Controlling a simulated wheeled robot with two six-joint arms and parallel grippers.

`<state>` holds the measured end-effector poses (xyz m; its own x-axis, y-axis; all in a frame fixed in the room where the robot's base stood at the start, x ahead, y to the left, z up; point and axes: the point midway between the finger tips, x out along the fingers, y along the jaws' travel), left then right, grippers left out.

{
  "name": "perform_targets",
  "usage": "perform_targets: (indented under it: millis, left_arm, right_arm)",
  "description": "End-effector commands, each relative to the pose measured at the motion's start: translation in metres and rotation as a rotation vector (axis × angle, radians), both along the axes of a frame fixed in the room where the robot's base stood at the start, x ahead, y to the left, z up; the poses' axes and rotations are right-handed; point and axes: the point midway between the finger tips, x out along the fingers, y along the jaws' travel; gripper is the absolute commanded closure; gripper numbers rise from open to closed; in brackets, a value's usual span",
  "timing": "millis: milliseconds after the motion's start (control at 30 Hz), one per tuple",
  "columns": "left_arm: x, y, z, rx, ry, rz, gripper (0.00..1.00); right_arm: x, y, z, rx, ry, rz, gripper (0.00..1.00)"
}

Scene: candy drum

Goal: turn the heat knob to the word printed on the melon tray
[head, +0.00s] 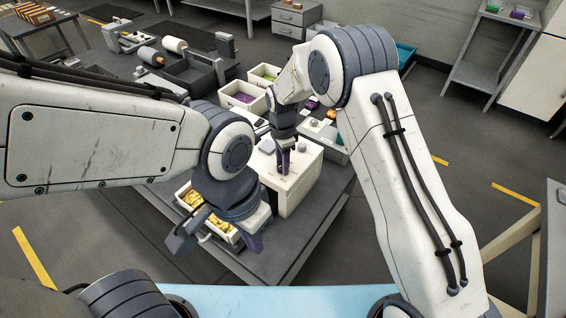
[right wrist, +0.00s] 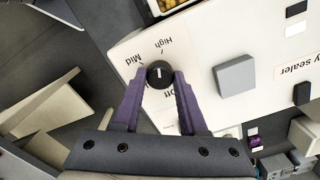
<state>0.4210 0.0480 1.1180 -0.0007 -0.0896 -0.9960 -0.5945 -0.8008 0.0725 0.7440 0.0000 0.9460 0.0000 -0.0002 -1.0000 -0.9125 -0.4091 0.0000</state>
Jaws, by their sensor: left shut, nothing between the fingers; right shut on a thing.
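The heat knob (right wrist: 160,74) is a round black dial with a short white mark, on the white face of the sealer (right wrist: 205,50). The words Mid and High show around it, upside down or tilted, and another word is partly covered by a finger. My right gripper (right wrist: 160,92) is shut on the knob, one purple finger on each side. In the head view, the right gripper (head: 283,168) is on the sealer's top. My left gripper (head: 256,243) is shut and empty, beside the sealer. A tray with green candy (head: 251,80) stands behind; its print is unreadable here.
A tray with yellow candy (head: 181,198) lies left of the sealer, partly behind my left arm. A tray with purple candy (head: 224,104) stands farther back. A grey square button (right wrist: 236,75) sits beside the knob.

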Motion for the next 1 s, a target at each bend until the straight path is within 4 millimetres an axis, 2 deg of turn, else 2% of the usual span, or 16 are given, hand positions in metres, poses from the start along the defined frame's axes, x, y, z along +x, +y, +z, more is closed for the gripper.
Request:
perform_targets:
  millis: [400,967,1000]
  left_arm:
    - [0.0,0.0,-0.0013,0.0,0.0,0.0,1.0]
    - [0.0,0.0,-0.0014,0.0,0.0,0.0,1.0]
    - [0.0,0.0,-0.0014,0.0,0.0,0.0,1.0]
  right_arm:
    - [-0.0029,0.0009,-0.0005,-0.002,0.009,-0.188,1.0]
    - [-0.0029,0.001,-0.0005,-0.001,0.008,-0.215,1.0]
    - [-0.003,0.001,-0.0005,-0.001,0.008,-0.215,0.43]
